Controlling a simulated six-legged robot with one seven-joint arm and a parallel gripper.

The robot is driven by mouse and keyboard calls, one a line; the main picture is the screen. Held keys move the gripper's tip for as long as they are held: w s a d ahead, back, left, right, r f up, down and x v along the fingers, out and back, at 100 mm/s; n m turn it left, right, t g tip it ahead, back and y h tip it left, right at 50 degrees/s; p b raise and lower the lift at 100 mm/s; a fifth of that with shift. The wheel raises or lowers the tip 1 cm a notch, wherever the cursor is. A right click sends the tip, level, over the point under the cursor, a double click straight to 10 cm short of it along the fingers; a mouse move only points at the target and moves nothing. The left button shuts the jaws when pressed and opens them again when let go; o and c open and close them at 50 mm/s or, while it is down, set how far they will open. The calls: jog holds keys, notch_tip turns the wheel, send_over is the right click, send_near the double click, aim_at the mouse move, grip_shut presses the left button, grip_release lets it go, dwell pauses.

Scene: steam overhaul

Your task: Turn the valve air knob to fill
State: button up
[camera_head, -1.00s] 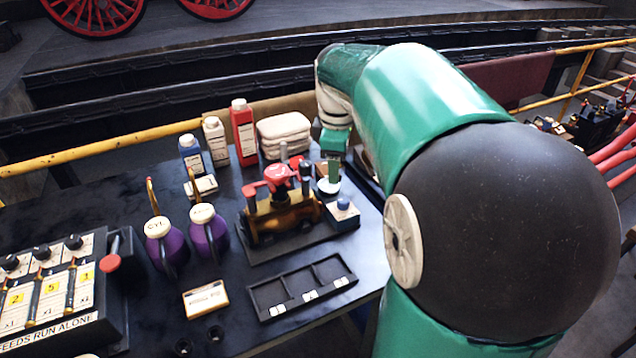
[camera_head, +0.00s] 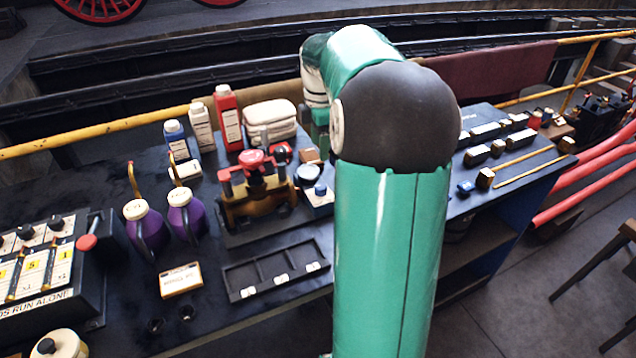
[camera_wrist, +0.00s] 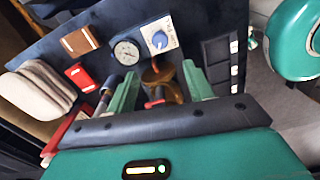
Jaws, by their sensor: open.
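The blue air knob (camera_wrist: 158,40) sits on a pale plate with markings in the wrist view; its pointer setting is too small to read. In the head view the blue knob (camera_head: 320,188) is on a small block right of the model engine (camera_head: 258,203). A round dial gauge (camera_wrist: 126,52) is beside the knob. My gripper (camera_wrist: 160,70) is open and empty, its two green fingers apart and pointing toward the knob and gauge. The knob appears beyond the fingertips, not between them. In the head view my arm hides most of the gripper.
A compartment tray (camera_head: 277,272) lies in front of the engine. Purple cans (camera_head: 187,216), bottles (camera_head: 228,118) and folded cloths (camera_head: 268,113) stand left and behind. A switch box (camera_head: 45,275) is at far left. Small metal parts (camera_head: 485,133) lie on the bench at right.

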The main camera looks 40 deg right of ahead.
aim_at(321, 186)
notch_tip(321, 186, down, 13)
jog(key=shift+s+d+f, duration=0.1)
jog(key=shift+d+f, duration=0.05)
dwell(0.4)
jog(key=c, duration=1)
